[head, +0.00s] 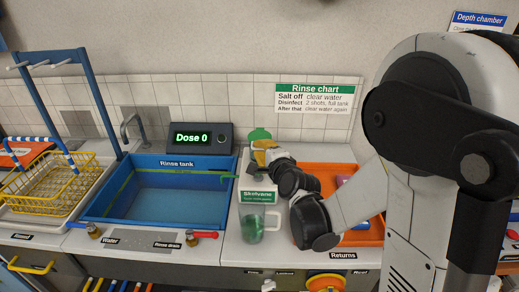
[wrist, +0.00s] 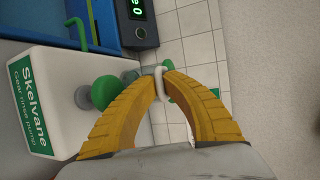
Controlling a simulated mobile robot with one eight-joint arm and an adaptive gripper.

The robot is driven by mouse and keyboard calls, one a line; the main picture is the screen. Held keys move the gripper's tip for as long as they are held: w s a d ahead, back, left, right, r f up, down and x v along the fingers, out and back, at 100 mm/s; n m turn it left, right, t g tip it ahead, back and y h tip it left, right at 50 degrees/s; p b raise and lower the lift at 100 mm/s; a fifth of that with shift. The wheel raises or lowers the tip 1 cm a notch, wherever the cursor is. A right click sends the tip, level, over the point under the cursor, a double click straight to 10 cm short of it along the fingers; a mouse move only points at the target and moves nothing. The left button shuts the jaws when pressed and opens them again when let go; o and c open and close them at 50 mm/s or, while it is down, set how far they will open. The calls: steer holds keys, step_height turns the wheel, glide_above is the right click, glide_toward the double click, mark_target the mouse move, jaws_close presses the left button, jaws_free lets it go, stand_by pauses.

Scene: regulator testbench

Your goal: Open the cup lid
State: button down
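A green rounded piece, seemingly the lid (head: 260,134), stands up just behind the fingers in the head view. The fingers hide most of what is below it. A clear handled cup (head: 251,228) with green inside stands at the counter front, apart from my gripper.
The white Skelvane pump bottle (wrist: 62,125) has a green knob (wrist: 105,92) close beside the left finger. The blue rinse tank (head: 150,200) lies left, with a dose display (head: 200,138) behind it. An orange returns tray (head: 320,178) lies right, partly behind my arm.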

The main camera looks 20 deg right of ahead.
steer(key=shift+r, duration=0.1)
steer(key=r+g+p, duration=0.1)
steer(key=p, duration=0.2)
steer(key=shift+r, duration=0.3)
steer(key=w+d+r+m+g+y+p, duration=0.3)
steer(key=w+r+g+p, duration=0.7)
steer(key=p, duration=0.7)
steer(key=shift+w+d+g, duration=0.15)
steer(key=shift+d+g, duration=0.05)
steer(key=shift+g, duration=1.4)
steer(key=shift+r, duration=0.1)
